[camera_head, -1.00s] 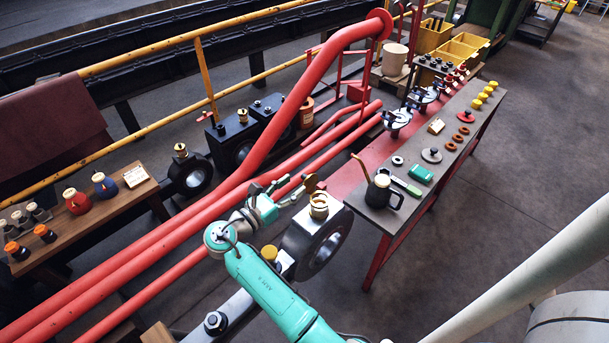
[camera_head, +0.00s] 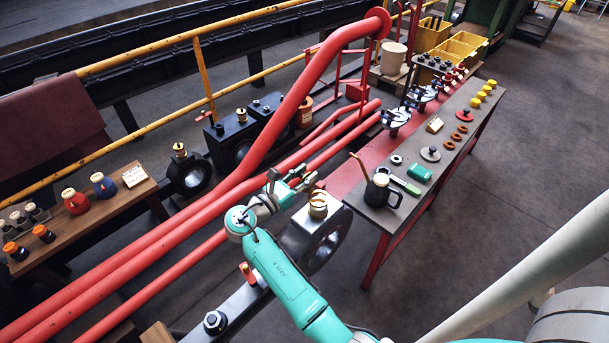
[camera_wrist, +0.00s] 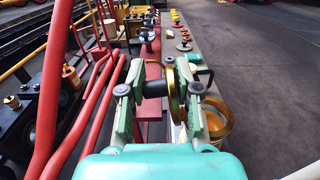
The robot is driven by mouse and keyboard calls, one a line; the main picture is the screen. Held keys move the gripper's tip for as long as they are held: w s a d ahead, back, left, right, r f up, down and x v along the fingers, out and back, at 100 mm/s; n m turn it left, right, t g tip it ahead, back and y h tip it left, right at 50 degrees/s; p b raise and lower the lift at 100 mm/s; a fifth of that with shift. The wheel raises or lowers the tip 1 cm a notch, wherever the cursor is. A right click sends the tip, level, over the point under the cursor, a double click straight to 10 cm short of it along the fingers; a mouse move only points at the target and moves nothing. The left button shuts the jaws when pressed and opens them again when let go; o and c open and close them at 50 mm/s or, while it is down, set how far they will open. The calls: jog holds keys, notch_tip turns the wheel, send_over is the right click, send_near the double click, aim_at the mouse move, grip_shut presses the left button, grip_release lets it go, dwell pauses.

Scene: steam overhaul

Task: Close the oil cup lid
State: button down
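The brass oil cup (camera_head: 318,208) stands on top of a dark round bearing housing beside the workbench. In the wrist view the cup (camera_wrist: 216,122) is at lower right, its mouth open. Its brass lid (camera_wrist: 173,97) stands raised on edge, seen nearly edge-on, with a dark stub to its left. My gripper (camera_head: 292,180) is just left of and above the cup in the head view. In the wrist view my gripper (camera_wrist: 160,92) is open, its fingers on either side of the raised lid with visible gaps. I cannot tell whether either finger touches the lid.
Red pipes (camera_head: 200,228) run behind my arm. A wooden table (camera_head: 88,220) with small pots stands at left. Open floor lies at right.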

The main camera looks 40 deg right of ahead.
jog(key=shift+s+r+m, duration=0.1)
jog(key=shift+s+m, duration=0.25)
jog(key=shift+m, duration=0.4)
jog(key=shift+s+r+m, duration=0.1)
jog(key=shift+s+m, duration=0.25)
jog(key=shift+m, duration=0.4)
dwell(0.5)
jog(key=shift+s+m, duration=0.15)
jog(key=shift+m, duration=0.15)
jog(key=shift+s+f+m, duration=0.1)
jog(key=shift+s+m, duration=0.4)
jog(key=shift+m, duration=0.65)
jog(key=shift+s+f+m, duration=0.1)
jog(key=shift+s+m, duration=0.4)
jog(key=shift+m, duration=0.6)
jog(key=shift+s+f+m, duration=0.1)
jog(key=shift+s+m, duration=0.4)
jog(key=shift+m, duration=0.65)
jog(key=shift+s+f+m, duration=0.25)
jog(key=shift+s+m, duration=0.1)
jog(key=shift+m, duration=0.65)
jog(key=shift+s+f+m, duration=0.25)
jog(key=shift+s+m, duration=0.1)
jog(key=shift+m, duration=0.55)
jog(key=c, duration=1)
grip_release()
jog(key=shift+o, duration=0.2)
